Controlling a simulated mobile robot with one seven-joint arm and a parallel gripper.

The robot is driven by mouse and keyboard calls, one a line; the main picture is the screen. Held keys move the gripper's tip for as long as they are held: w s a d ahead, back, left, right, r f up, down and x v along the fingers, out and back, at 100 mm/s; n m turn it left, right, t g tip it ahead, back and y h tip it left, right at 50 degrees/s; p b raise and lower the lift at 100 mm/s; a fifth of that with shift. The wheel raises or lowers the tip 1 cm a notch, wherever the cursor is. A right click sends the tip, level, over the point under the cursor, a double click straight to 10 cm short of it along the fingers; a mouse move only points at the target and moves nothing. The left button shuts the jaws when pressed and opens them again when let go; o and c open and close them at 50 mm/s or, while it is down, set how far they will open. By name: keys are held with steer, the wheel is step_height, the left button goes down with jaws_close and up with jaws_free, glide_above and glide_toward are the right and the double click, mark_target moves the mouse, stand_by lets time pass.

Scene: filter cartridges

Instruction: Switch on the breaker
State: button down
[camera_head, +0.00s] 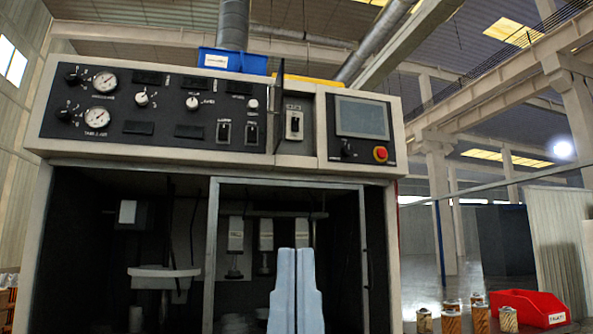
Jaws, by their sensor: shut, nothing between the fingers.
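The breaker (294,123) is a small light-grey switch unit with a dark lever slot. It is mounted on a narrow panel between the gauge panel and the screen panel of the machine. It is too small to tell which way its lever stands. My gripper (295,252) shows at the bottom middle as two pale blue fingers side by side, pointing up. The fingers are shut with nothing visible between them. In the picture they lie well below the breaker, in front of the cabinet opening, and apart from it.
The gauge panel (160,105) has dials, knobs and two switches left of the breaker. A screen (361,118) and a red emergency button (380,154) are at right. A thin dark upright bar (281,85) stands close left of the breaker. A red bin (530,308) and several cartridges (480,318) sit lower right.

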step_height(320, 180, up, 33)
steer(key=p, duration=3.1)
steer(key=shift+p, duration=0.35)
